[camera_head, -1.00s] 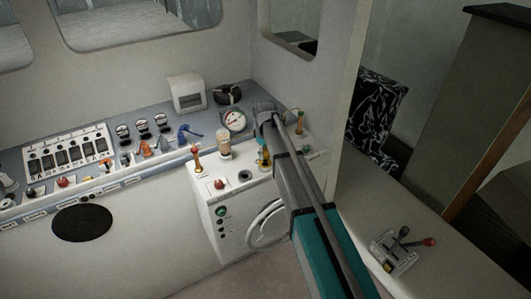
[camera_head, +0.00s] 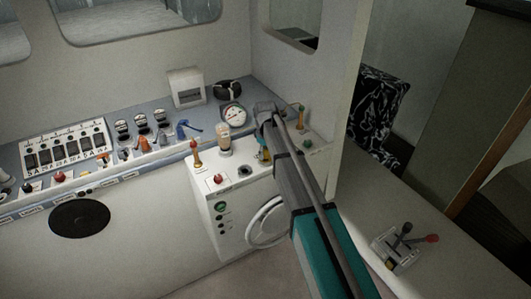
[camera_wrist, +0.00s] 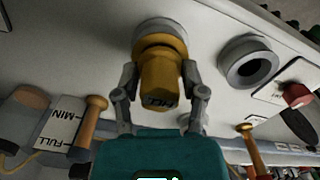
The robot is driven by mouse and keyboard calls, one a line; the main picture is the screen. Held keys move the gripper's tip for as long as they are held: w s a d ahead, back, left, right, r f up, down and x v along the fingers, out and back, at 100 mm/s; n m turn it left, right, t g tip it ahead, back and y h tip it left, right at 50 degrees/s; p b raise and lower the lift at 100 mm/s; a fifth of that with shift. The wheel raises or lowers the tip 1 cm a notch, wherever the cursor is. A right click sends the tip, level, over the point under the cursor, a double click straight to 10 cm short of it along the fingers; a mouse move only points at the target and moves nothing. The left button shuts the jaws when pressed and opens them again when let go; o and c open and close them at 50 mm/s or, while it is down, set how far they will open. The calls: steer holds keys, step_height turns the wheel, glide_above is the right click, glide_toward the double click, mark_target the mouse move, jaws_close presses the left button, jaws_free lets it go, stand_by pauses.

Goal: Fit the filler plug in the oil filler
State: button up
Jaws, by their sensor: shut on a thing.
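The filler plug is a yellow-orange stub with dark lettering on its end, and it fills the middle of the wrist view (camera_wrist: 158,62). My gripper (camera_wrist: 160,76) is shut on it, one grey finger on each side. The plug's far end meets a pale round collar (camera_wrist: 178,27) on the white surface. I cannot tell whether it is seated there or just in front. An open grey ring with a dark hole (camera_wrist: 250,62) lies to its right; I cannot tell which opening is the oil filler. In the head view my arm hides most of the plug above the white cabinet.
The white cabinet (camera_head: 205,190) carries a red button (camera_head: 218,179), a jar (camera_head: 223,139) and a handwheel. Upright wooden-coloured handles stand on both sides of my gripper. A gauge (camera_head: 233,116) stands behind it. A wall edge is close to the right of my arm.

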steer(key=shift+f, duration=0.25)
stand_by(0.4)
steer(key=o, duration=1.2)
steer(key=shift+r, duration=0.1)
